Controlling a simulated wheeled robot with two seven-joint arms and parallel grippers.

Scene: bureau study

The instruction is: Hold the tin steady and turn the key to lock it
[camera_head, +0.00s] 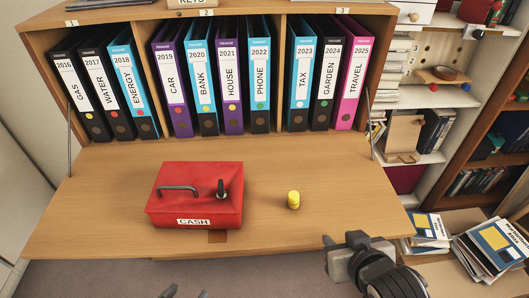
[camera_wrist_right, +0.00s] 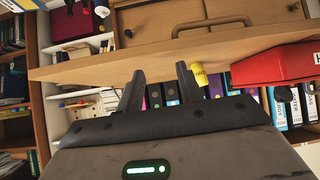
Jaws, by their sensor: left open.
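The red cash tin (camera_head: 180,211) sits shut on the fold-down desk, with a "CASH" label on its front. A dark grey handle (camera_head: 178,188) is on the left of its lid. A dark key (camera_head: 221,189) stands in the lid right of the handle. The tin also shows at the right of the right wrist view (camera_wrist_right: 270,66). My left gripper (camera_head: 186,293) is open, with only its fingertips showing below the tin. My right gripper (camera_head: 341,241) is in front of the desk's edge, right of the tin; its fingers are apart and empty in the wrist view (camera_wrist_right: 160,69).
A small yellow cylinder (camera_head: 293,200) stands on the desk (camera_head: 110,205) right of the tin. Labelled binders (camera_head: 174,85) fill the shelf behind. Books (camera_head: 491,248) lie stacked at the lower right.

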